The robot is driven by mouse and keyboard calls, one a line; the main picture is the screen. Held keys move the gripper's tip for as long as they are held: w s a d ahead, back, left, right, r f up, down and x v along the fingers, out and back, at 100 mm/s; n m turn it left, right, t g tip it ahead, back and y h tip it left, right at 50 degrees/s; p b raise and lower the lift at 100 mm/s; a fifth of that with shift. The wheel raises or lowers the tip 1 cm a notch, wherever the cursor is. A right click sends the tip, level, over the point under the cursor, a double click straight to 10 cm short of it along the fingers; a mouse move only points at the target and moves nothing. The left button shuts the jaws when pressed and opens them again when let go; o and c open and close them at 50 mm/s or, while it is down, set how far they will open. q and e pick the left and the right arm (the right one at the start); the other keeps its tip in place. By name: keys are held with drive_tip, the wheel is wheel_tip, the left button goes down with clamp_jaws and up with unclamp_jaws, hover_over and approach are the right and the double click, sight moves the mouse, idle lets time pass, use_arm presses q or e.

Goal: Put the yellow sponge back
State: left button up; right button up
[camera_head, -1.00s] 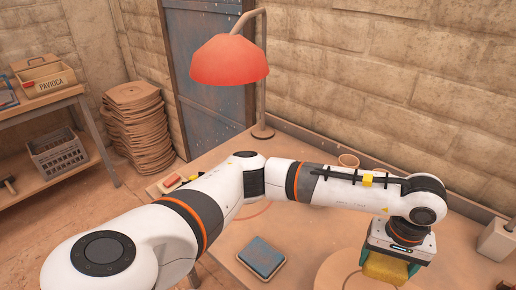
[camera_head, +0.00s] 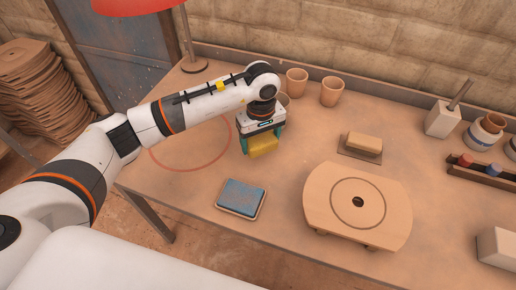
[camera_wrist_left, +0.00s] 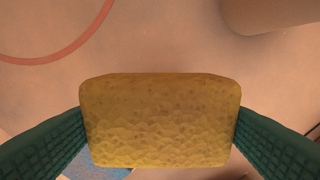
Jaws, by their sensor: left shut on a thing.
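The yellow sponge (camera_head: 263,146) is between the green fingers of my left gripper (camera_head: 262,144), over the table left of its middle. In the left wrist view the sponge (camera_wrist_left: 160,120) fills the space between both fingers, which press on its two ends. The tabletop shows below it, and the sponge looks held above the table; the exact height is hard to tell. A red circle (camera_head: 155,160) is marked on the table to the left of the gripper, partly hidden by my arm. My right gripper is not in view.
A blue sponge in a tray (camera_head: 241,198) lies near the front edge. A round-holed board (camera_head: 385,207) stands right of it. A tan block on a small plate (camera_head: 362,144), clay cups (camera_head: 331,92) and a white holder (camera_head: 441,118) are further back. A red lamp stands behind my arm.

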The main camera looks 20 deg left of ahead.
sight(260, 149)
use_arm(q)
wheel_tip(260, 149, down, 4)
drive_tip(key=shift+f, duration=0.2)
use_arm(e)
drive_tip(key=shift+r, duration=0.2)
use_arm(q)
drive_tip(key=shift+f, duration=0.1)
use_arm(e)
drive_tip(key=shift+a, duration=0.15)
use_arm(q)
drive_tip(key=shift+f, duration=0.15)
drive_tip(key=o, duration=1)
drive_tip(key=shift+c, duration=0.2)
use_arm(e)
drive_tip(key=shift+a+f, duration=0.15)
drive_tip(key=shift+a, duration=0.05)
use_arm(q)
drive_tip(key=shift+w+r, duration=0.1)
drive_tip(key=shift+r, duration=0.4)
wheel_tip(260, 149, up, 12)
drive_tip(key=shift+f, duration=0.25)
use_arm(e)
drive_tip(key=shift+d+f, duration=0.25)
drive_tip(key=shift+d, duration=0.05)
